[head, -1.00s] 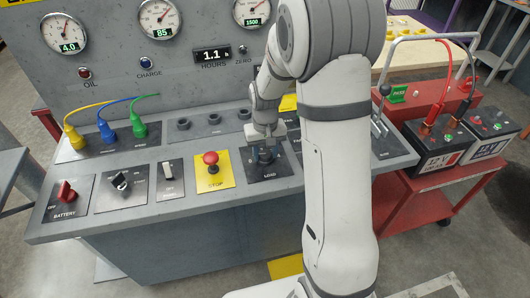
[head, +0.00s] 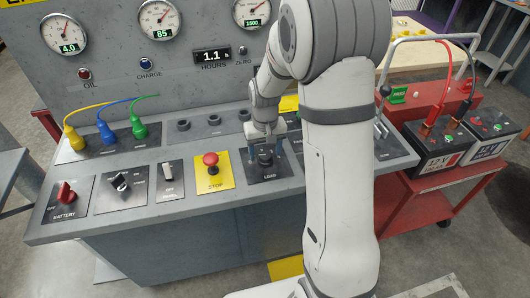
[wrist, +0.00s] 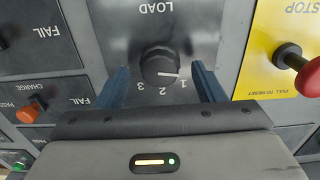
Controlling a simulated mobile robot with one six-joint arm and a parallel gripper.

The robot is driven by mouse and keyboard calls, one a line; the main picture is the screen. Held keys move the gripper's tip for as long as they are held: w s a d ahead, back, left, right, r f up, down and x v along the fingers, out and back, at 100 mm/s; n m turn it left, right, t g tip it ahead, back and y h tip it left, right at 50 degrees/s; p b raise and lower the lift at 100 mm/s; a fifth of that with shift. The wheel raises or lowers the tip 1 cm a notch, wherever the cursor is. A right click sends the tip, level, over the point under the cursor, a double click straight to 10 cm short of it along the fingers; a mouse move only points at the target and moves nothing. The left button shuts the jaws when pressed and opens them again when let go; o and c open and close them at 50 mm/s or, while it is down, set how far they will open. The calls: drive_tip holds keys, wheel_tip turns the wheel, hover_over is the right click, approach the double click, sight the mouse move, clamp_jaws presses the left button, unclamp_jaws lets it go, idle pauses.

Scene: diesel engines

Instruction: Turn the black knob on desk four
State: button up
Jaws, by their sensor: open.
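The black knob (wrist: 160,65) sits on the dark LOAD panel of the grey desk, with the numbers 1, 2 and 3 beside it. Its white mark points at or near 1. In the head view the knob (head: 265,159) shows just below my gripper (head: 265,148). My gripper is open, with blue fingers. In the wrist view my gripper (wrist: 160,68) has one finger on each side of the knob, with a gap on both sides. I cannot tell how far down the fingertips reach beside it.
A red STOP button (head: 211,160) on a yellow plate stands left of the knob, close to my gripper. Further left are a white switch (head: 168,172), a key switch (head: 121,182) and a red battery knob (head: 66,192). A red cart (head: 420,205) with batteries stands at right.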

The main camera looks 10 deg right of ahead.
sight(265, 155)
wheel_tip(265, 155, up, 7)
drive_tip(key=shift+f, duration=0.1)
drive_tip(key=shift+s, duration=0.15)
idle(0.4)
drive_tip(key=s+r+t, duration=0.1)
drive_tip(key=s+r, duration=0.3)
drive_tip(key=s, duration=0.6)
drive_tip(key=s+r+t, duration=0.2)
drive_tip(key=s+r, duration=0.2)
drive_tip(key=s, duration=0.7)
drive_tip(key=shift+r, duration=0.15)
drive_tip(key=shift+s, duration=0.1)
